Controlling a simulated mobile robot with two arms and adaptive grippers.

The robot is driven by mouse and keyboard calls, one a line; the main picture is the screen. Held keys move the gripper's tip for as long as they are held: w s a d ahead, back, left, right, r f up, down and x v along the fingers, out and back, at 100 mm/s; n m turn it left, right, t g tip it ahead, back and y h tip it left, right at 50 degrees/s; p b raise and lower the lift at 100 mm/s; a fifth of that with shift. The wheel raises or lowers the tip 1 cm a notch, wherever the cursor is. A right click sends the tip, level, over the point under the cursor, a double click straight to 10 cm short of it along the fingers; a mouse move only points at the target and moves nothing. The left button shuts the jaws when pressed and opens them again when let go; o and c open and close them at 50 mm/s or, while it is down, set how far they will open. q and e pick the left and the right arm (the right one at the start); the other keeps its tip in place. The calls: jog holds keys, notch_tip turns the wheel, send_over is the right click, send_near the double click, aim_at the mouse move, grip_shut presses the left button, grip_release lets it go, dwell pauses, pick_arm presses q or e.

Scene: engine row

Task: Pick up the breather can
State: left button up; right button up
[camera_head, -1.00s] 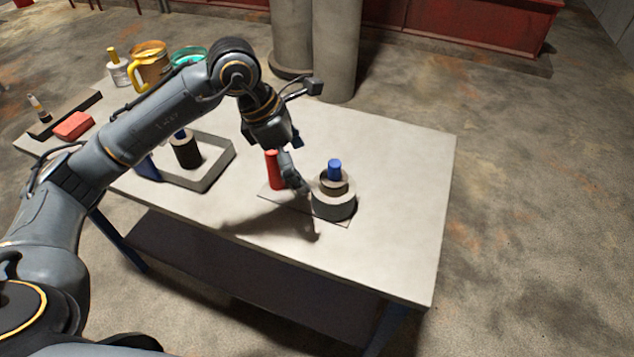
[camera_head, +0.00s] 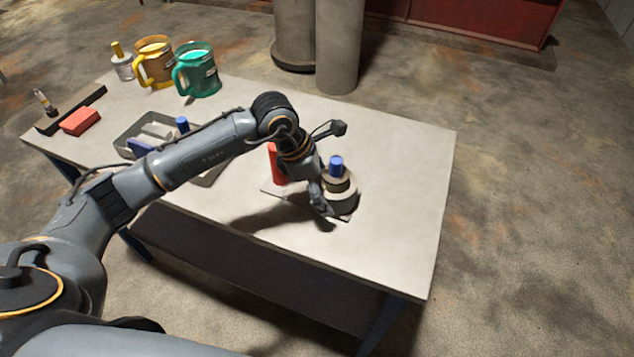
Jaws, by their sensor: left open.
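A grey stepped round can with a blue top (camera_head: 342,198) stands upright on a thin flat plate (camera_head: 345,217) on the table. It may be the breather can, but I cannot be sure. My left gripper (camera_head: 319,196) is low, just left of the can and partly in front of it. It is open, with its fingers close to the can's side; I cannot tell whether they touch. A red cylinder (camera_head: 275,168) stands left of the gripper, partly hidden by my wrist. My right gripper is not in view.
A grey tray (camera_head: 122,137) lies behind my left forearm, which hides much of it; a blue cap (camera_head: 182,124) shows there. A yellow jug (camera_head: 154,62), a green jug (camera_head: 198,72) and a red block (camera_head: 80,121) stand farther left. The table's right part (camera_head: 410,190) is clear.

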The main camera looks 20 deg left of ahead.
pick_arm(q)
jog(key=c, duration=1.3)
jog(key=shift+r, duration=0.2)
